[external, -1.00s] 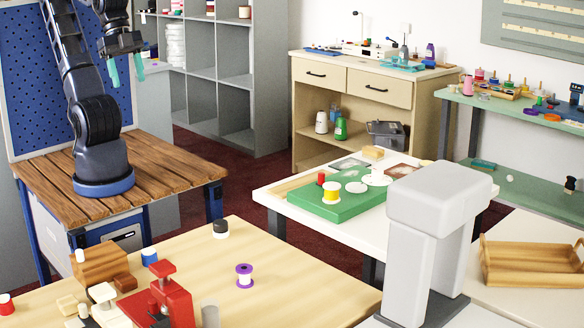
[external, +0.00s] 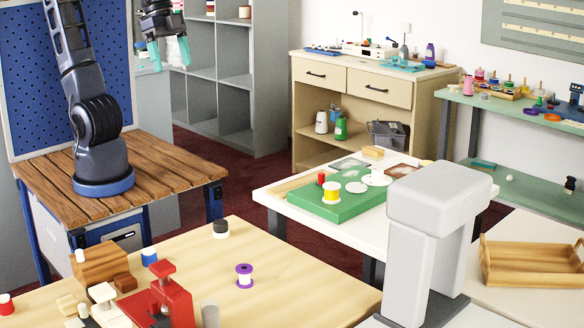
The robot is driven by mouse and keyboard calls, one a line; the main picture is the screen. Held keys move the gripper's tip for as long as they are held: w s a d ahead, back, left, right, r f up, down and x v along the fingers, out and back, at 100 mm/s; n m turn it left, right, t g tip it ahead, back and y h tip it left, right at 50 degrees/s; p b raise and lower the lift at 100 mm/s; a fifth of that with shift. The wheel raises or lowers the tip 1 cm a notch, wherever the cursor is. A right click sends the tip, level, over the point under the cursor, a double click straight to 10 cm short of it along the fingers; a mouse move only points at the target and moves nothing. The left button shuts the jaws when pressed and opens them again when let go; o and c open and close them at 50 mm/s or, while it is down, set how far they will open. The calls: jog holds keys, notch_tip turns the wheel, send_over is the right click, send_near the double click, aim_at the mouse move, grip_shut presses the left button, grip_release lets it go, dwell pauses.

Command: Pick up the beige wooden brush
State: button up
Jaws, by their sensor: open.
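A small beige wooden block (external: 374,153), which looks like the brush, lies at the back of the white table (external: 262,193); it is too small to see bristles. My gripper (external: 169,54) is at the upper left, with its two teal fingers apart and pointing down. Nothing is between the fingers. It hangs in the air in front of the grey shelves, well to the left of the block and apart from it.
A green board (external: 320,211) with a yellow spool (external: 331,192) and a red spool stands in front of the block. A large grey-white post (external: 432,235) rises at the table's right front. A wooden cabinet (external: 352,95) stands behind.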

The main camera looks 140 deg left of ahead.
jog(key=w+a+f+n+g, duration=0.1)
jog(key=w+a+n, duration=0.1)
jog(key=w+a, duration=0.45)
jog(key=w+a+f+n, duration=0.15)
jog(key=w+a, duration=0.25)
jog(key=a, duration=0.5)
jog(key=w+a+n+g, duration=0.1)
jog(key=w+a+n, duration=0.2)
jog(key=w+a, duration=0.35)
jog(key=n+g, duration=0.2)
jog(key=n, duration=0.6)
send_over(373, 149)
notch_tip(373, 149, down, 25)
jog(key=shift+s+f+h, duration=0.3)
jog(key=shift+s+f, duration=0.1)
jog(key=shift+s, duration=0.05)
notch_tip(373, 149, down, 5)
jog(key=shift+r, duration=0.1)
jog(key=shift+w+a+f, duration=0.1)
jog(key=shift+w+f, duration=0.1)
jog(key=shift+f, duration=1.15)
jog(key=shift+w+a+f, duration=0.1)
jog(key=shift+w+f, duration=0.05)
jog(key=shift+f, duration=1.2)
jog(key=c, duration=1.1)
